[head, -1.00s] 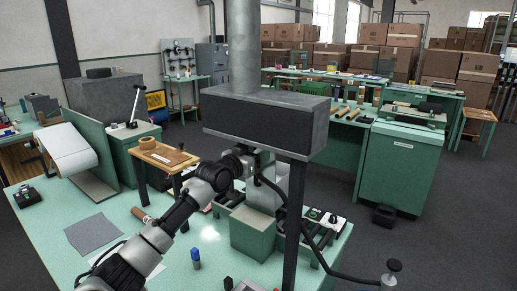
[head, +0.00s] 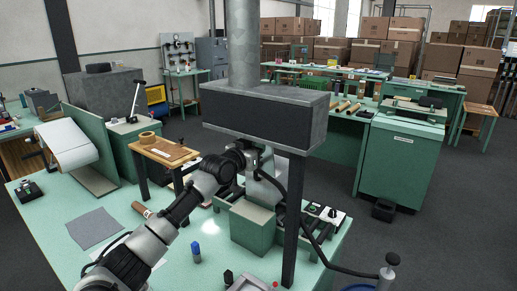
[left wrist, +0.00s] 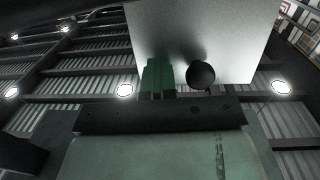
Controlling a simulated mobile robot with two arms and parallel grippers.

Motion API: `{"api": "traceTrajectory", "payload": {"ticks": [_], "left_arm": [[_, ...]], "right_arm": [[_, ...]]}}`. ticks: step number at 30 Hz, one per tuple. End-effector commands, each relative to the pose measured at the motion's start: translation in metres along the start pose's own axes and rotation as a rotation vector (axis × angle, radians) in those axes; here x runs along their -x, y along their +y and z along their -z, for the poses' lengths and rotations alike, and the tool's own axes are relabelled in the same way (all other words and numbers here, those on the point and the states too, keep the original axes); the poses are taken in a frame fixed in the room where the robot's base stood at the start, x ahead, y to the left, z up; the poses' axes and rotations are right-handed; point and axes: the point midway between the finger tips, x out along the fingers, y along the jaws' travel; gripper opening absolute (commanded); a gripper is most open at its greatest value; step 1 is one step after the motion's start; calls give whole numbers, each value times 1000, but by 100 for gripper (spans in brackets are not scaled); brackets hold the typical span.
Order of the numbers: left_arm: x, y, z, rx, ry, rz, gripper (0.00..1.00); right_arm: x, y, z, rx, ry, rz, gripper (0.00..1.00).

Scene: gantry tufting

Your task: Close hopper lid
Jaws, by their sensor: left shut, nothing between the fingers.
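My left gripper (head: 258,158) is under the grey overhead box, above the pale grey hopper (head: 262,191) on the green bench. The left wrist view shows its fingers (left wrist: 157,74) shut together and empty. A pale flat panel with a round black knob (left wrist: 201,75), which looks like the hopper lid (left wrist: 235,40), shows just past the fingertips. It is tilted up against the ceiling, with the fingers close to its edge; I cannot tell whether they touch. My wrist, a hose and the dark post hide much of the hopper in the head view. My right gripper is out of view.
The grey overhead box (head: 265,116) and its dark post (head: 294,222) crowd the arm. A green box (head: 252,228) stands in front of the hopper.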

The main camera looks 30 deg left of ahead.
Motion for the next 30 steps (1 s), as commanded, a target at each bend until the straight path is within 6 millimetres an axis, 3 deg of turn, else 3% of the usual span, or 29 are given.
{"api": "traceTrajectory", "payload": {"ticks": [30], "left_arm": [[0,0,0,0,0,0,0]], "right_arm": [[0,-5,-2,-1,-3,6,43]]}}
